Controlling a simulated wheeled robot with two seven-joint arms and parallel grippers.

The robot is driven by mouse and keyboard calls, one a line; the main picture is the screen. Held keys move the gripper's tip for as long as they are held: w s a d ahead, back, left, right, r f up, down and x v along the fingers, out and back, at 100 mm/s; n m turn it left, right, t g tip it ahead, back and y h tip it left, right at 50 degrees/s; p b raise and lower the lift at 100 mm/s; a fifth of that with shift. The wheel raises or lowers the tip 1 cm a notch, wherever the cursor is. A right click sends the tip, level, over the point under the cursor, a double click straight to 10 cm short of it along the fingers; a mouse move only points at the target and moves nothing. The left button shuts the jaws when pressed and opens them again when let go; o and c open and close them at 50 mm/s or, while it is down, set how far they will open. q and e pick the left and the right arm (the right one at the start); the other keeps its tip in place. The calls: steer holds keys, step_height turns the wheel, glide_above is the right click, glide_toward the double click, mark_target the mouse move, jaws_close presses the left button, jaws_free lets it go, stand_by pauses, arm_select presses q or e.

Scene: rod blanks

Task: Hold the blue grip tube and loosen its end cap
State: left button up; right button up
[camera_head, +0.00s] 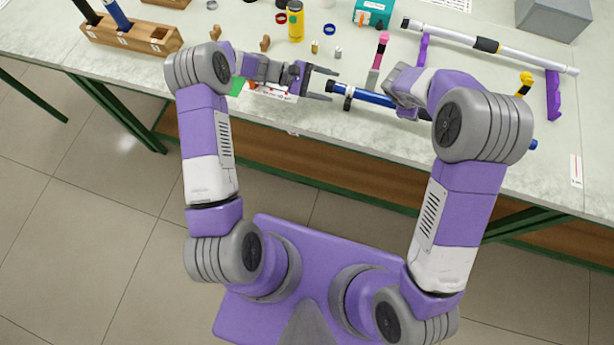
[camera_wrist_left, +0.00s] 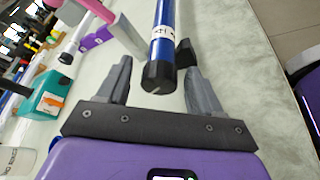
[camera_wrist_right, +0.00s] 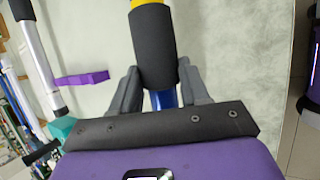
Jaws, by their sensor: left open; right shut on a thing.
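The blue grip tube (camera_head: 372,97) lies across the front of the bench, with a black end cap (camera_head: 336,87) at its left end. My right gripper (camera_wrist_right: 158,82) is shut on the tube at its black sleeve (camera_wrist_right: 155,45); its arm hides part of the tube in the head view. My left gripper (camera_head: 328,84) is open, its fingers pointing at the capped end. In the left wrist view the cap (camera_wrist_left: 158,75) sits between the two spread fingers, with a gap visible on each side. A white label (camera_wrist_left: 162,32) is on the tube near the cap.
A white tube (camera_head: 450,38) with a black grip lies behind, by purple supports (camera_head: 553,95). A pink-handled tool (camera_head: 380,52) stands close behind the blue tube. A wooden rack (camera_head: 130,35), a yellow can (camera_head: 295,22) and a teal box (camera_head: 373,12) are farther off.

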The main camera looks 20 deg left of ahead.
arm_select(q)
steer(key=v, duration=1)
steer(key=shift+s+a+r, duration=0.1)
steer(key=shift+s+a, duration=0.05)
steer(key=shift+a, duration=0.25)
steer(key=s+d+f, duration=0.1)
steer(key=s+d+f+m+g, duration=0.1)
steer(key=s+d, duration=0.1)
steer(key=s+d+f+m+g, duration=0.1)
steer(key=d, duration=0.1)
steer(key=shift+s+y, duration=0.25)
steer(key=shift+y, duration=0.15)
steer(key=s+d+f+m+g, duration=0.1)
steer(key=s, duration=0.1)
steer(key=s+d+f+m+g+y, duration=0.1)
steer(key=s+d, duration=0.1)
steer(key=s, duration=0.1)
steer(key=s+d+f+m+y, duration=0.1)
steer(key=s+d+m, duration=0.1)
steer(key=shift+s+f+g, duration=0.4)
steer(key=s+d+f+m+y, duration=0.2)
steer(key=s+f+m+y, duration=0.4)
steer(key=s+f, duration=0.4)
steer(key=shift+s+f+t+y, duration=0.25)
steer(key=shift+f+t+y, duration=0.15)
steer(key=shift+f+y, duration=0.6)
steer(key=shift+d+f, duration=0.1)
steer(key=shift+f, duration=0.1)
